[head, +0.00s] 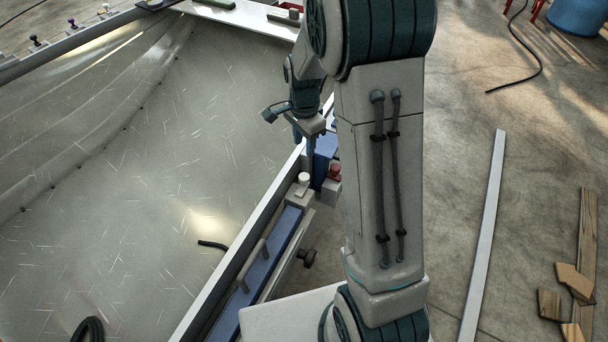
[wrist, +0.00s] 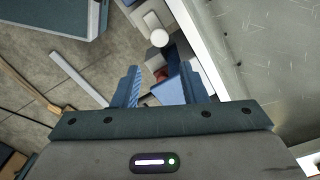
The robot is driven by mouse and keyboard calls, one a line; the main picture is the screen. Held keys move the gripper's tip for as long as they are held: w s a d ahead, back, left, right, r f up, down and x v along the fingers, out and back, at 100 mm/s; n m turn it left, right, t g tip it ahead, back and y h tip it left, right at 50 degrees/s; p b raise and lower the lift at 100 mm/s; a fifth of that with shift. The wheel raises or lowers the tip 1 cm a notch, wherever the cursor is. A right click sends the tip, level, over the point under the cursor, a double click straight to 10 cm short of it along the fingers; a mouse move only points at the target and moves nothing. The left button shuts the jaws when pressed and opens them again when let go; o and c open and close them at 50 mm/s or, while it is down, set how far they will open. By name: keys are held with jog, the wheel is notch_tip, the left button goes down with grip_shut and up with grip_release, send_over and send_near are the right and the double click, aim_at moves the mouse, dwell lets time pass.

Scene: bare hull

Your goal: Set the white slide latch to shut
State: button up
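A white round knob (head: 304,179) sits on a pale grey block on the hull's near side rail; I take it for the white slide latch. It also shows in the wrist view (wrist: 160,39), above and beyond my fingertips. Whether the latch is open or shut, I cannot tell. My gripper (wrist: 159,67) is open, its two blue fingers apart with nothing gripped between them. In the head view my gripper (head: 311,152) points down over the rail, just behind the white knob, and my arm partly hides that area.
A red knob (head: 335,172) stands beside the white one, by a blue block (head: 325,148). A grey bar handle (head: 254,264) lies along the rail nearer me. Several small knobs line the far left rail. A long pale strip (head: 486,235) and wood scraps (head: 573,282) lie on the floor.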

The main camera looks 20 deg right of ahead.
aim_at(304, 176)
notch_tip(304, 176, down, 13)
jog(key=shift+r+b, duration=0.1)
jog(key=shift+b, duration=0.85)
